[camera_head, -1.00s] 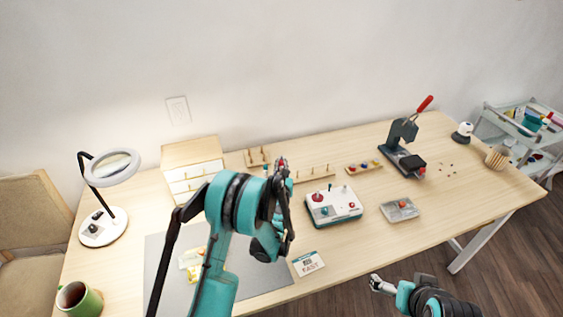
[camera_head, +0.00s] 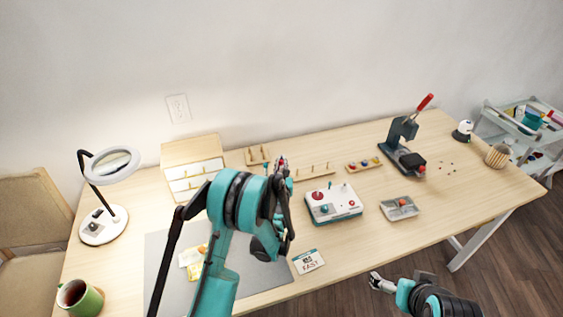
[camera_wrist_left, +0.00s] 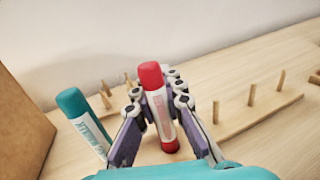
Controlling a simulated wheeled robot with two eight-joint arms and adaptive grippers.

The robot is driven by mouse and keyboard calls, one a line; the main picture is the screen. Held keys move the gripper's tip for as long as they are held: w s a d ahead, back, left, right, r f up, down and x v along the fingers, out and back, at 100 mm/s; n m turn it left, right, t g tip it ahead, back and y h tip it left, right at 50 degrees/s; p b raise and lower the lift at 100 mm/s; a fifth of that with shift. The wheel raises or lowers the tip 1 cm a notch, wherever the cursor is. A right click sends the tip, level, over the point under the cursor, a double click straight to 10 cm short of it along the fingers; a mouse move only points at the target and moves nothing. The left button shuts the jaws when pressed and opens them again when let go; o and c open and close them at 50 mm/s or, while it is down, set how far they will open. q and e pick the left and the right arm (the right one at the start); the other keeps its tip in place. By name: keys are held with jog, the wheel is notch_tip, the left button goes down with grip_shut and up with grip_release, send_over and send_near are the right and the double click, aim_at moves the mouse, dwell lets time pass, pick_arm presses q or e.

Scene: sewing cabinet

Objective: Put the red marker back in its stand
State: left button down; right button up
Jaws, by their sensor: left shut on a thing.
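My left gripper (camera_head: 282,165) is at the back of the table, just right of the white drawer box. It is shut on the red marker (camera_wrist_left: 161,115), which stands nearly upright between the fingers in the left wrist view. A teal marker (camera_wrist_left: 80,122) stands upright, slightly tilted in the picture, to the left of the fingers. The marker stand cannot be clearly made out; the teal marker's foot is hidden by my gripper. My right gripper (camera_head: 376,282) is low, off the table's front edge; its fingers are too small to judge.
A wooden peg rack (camera_head: 315,173) lies right of my left gripper, and another small pegged holder (camera_head: 257,156) behind it. The drawer box (camera_head: 193,167) is to the left. A white control box (camera_head: 334,205) and a press (camera_head: 403,146) stand further right.

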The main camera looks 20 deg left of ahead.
pick_arm(q)
jog(key=c, duration=1.5)
grip_release()
jog(key=shift+r, duration=0.1)
notch_tip(320, 180, up, 10)
